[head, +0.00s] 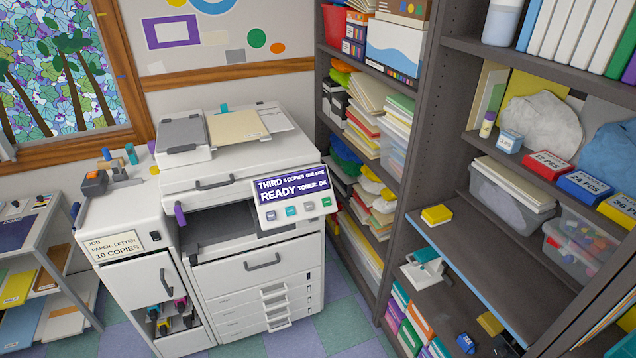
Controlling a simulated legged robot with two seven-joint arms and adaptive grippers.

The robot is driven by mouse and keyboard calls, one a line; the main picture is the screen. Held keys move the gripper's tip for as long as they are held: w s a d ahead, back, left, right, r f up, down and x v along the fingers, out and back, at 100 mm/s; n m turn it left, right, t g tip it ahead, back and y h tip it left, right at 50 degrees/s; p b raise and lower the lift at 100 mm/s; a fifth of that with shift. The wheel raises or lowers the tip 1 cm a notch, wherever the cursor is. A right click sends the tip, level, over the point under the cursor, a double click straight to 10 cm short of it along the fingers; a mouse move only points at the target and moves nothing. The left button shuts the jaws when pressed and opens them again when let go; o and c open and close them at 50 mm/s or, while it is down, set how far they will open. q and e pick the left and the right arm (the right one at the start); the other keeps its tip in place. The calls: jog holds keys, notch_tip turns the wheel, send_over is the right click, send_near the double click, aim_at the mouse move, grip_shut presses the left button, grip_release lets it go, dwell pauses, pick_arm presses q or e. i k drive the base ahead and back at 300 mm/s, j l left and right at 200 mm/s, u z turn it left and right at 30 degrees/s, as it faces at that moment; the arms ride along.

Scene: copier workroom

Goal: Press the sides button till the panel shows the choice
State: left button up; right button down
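The white copier (240,190) stands left of centre against the wall. Its tilted control panel (292,200) faces me at the copier's front right. The panel's dark blue screen (292,187) reads "THIRD", "READY" and "TONER: OK"; smaller text on its top line seems to say "5 COPIES ONE SIDE". Below the screen is a row of several small buttons, among them a teal one (291,211) and a green one (327,202). Their labels are too small to read, so I cannot tell which is the sides button. Neither of my grippers is in view.
A job card (117,245) on the side cabinet reads "PAPER: LETTER" and "10 COPIES". A tan folder (236,126) lies on the copier's top. Grey shelves (452,150) full of supplies stand close on the right. A small cart (62,232) stands at the left.

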aim_at(309, 205)
jog(key=i+j+z, duration=0.4)
jog(key=i+j, duration=0.7)
jog(key=i, duration=0.15)
